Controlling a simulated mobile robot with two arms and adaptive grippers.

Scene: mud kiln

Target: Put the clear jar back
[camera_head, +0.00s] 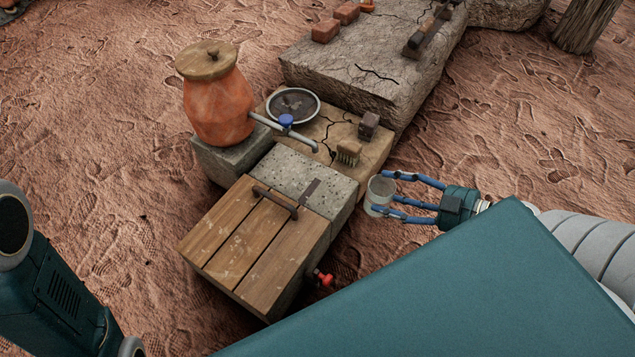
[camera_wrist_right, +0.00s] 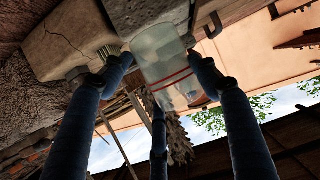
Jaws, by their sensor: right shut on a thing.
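The clear jar (camera_head: 379,194) is held in my right gripper (camera_head: 390,193), whose blue fingers are shut around it. In the head view the jar is just right of the stone block's edge, over the sandy ground. In the right wrist view the jar (camera_wrist_right: 163,65) is translucent with red lines around it, between the fingers of the right gripper (camera_wrist_right: 160,80). The block and slab lie close behind it there. My left gripper is not in view; only part of the left arm shows at the lower left.
A wooden-lidded box (camera_head: 255,245) with a red tap (camera_head: 323,278) stands left of the jar. A clay urn (camera_head: 217,100) with a blue-handled spout, a round dark dish (camera_head: 293,104), a brush (camera_head: 348,152) and a small dark block (camera_head: 369,125) stand behind. A large stone slab (camera_head: 365,65) lies beyond.

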